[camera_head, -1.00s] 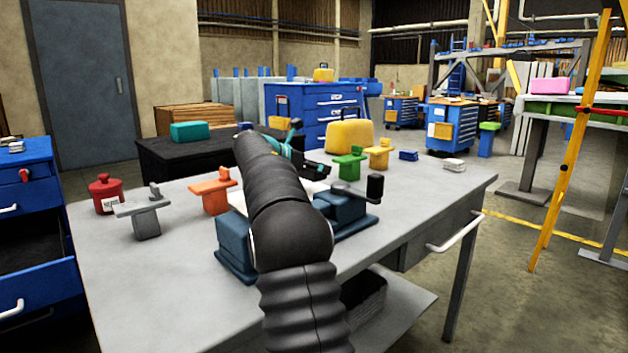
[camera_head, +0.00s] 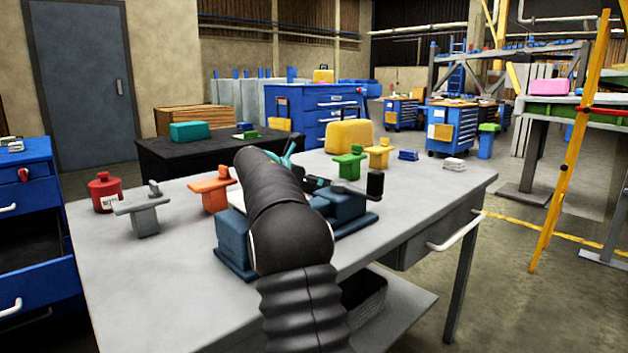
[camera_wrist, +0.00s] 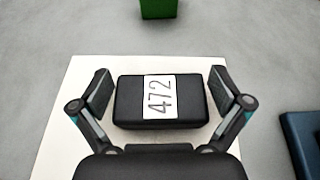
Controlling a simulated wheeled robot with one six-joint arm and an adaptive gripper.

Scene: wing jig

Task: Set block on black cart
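A black block (camera_wrist: 160,98) with a white "472" label lies on a white sheet (camera_wrist: 65,120) on the grey workbench. In the wrist view my gripper (camera_wrist: 160,80) is open, with one finger at each side of the block and a gap showing at both sides. In the head view my arm hides the block and most of the gripper. The black cart (camera_head: 205,150) stands beyond the bench at the back left.
The workbench (camera_head: 180,290) holds a red can (camera_head: 104,193), a grey fixture (camera_head: 144,212), an orange fixture (camera_head: 213,190), a green fixture (camera_head: 348,163), a blue vise (camera_head: 343,207) and a yellow case (camera_head: 349,136).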

